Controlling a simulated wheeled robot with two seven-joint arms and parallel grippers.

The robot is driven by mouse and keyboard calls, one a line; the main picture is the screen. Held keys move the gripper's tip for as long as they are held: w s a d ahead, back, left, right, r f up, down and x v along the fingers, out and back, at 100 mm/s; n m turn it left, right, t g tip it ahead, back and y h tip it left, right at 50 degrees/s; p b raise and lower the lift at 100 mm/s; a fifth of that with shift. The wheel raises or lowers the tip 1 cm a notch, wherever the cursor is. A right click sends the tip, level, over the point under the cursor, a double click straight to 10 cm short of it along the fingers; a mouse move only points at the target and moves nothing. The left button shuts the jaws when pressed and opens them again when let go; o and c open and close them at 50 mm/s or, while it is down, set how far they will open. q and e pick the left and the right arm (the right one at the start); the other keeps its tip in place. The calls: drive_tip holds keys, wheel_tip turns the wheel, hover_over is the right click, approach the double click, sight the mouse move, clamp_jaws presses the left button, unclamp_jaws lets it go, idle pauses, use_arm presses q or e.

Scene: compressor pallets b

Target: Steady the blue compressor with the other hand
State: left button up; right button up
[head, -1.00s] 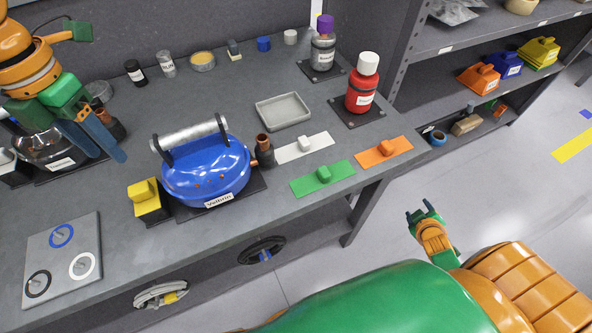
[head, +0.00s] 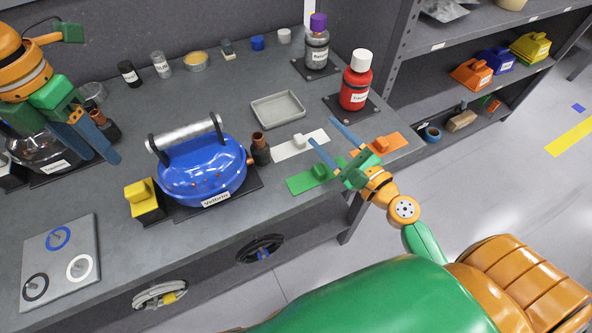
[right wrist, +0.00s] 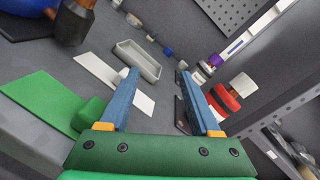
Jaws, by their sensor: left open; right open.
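The blue compressor (head: 203,172) stands on a dark base on the bench, with a silver bar handle on top and a copper stub at its right end. In the right wrist view only a bit of its blue side shows at the top left corner (right wrist: 24,26). My left gripper (head: 100,140) is open, at a dark compressor (head: 45,150) left of the blue one. Whether it touches that compressor I cannot tell. My right gripper (head: 325,140) is open and empty, over the green and orange plates, to the right of the blue compressor and apart from it.
A grey tray (head: 278,109), a white plate (head: 283,149), a green plate (head: 305,181) and an orange plate (head: 390,146) lie right of the compressor. A red bottle (head: 356,82) and a grey bottle (head: 316,45) stand behind. A yellow block (head: 141,196) stands left of the compressor.

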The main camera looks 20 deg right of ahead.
sight(266, 154)
drive_tip(key=s+a+m+y, duration=0.1)
drive_tip(key=a, duration=0.2)
drive_tip(key=s+a+f+m+g+y, duration=0.1)
drive_tip(key=s+a, duration=0.1)
drive_tip(key=a, duration=0.1)
drive_tip(key=s+a+m+y, duration=0.2)
drive_tip(key=a, duration=0.1)
drive_tip(key=shift+f+g, duration=0.2)
drive_tip(key=shift+g, duration=0.1)
drive_tip(key=shift+w+a, duration=0.15)
drive_tip(key=shift+a, duration=0.3)
drive_tip(key=x, duration=0.6)
drive_tip(key=shift+w+a, duration=0.1)
drive_tip(key=shift+w, duration=0.15)
drive_tip(key=shift+c, duration=0.2)
clamp_jaws()
idle(0.3)
drive_tip(key=shift+s+f, duration=0.1)
idle(0.6)
